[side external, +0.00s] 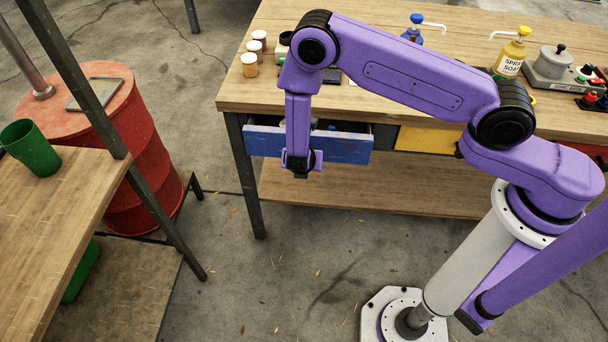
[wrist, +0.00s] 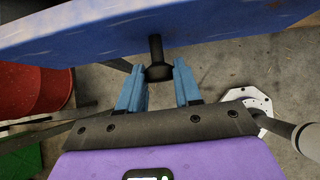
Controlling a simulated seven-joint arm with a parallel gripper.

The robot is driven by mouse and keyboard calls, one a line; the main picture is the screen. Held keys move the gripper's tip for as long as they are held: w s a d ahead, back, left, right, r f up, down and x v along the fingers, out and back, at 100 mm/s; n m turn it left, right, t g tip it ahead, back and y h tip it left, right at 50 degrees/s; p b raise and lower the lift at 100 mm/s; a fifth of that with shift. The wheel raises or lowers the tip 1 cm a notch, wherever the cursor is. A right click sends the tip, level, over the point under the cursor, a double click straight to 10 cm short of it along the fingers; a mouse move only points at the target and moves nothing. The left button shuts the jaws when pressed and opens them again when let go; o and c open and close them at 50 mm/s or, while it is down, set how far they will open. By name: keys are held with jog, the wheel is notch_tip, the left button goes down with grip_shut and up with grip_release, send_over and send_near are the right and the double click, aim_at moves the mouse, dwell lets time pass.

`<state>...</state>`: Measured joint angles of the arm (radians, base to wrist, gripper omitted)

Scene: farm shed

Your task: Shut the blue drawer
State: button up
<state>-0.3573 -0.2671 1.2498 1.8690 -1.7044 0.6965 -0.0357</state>
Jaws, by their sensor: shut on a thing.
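The blue drawer (side external: 345,149) stands partly pulled out under the left part of the workbench, with its open top and some contents showing. In the wrist view its blue front (wrist: 220,28) fills the top of the picture. A black knob (wrist: 158,72) sticks out from it. My gripper (side external: 301,173) is in front of the drawer, left of its middle, pointing down. In the wrist view the blue fingers of my gripper (wrist: 160,84) stand on both sides of the knob, shut on it. My arm hides part of the drawer in the side view.
A yellow drawer (side external: 428,140) sits right of the blue one. A red barrel (side external: 140,165) stands left.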

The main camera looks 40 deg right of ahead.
jog(key=shift+w+d, duration=2.5)
jog(key=shift+w, duration=0.05)
jog(key=o, duration=1.6)
jog(key=shift+v, duration=3.55)
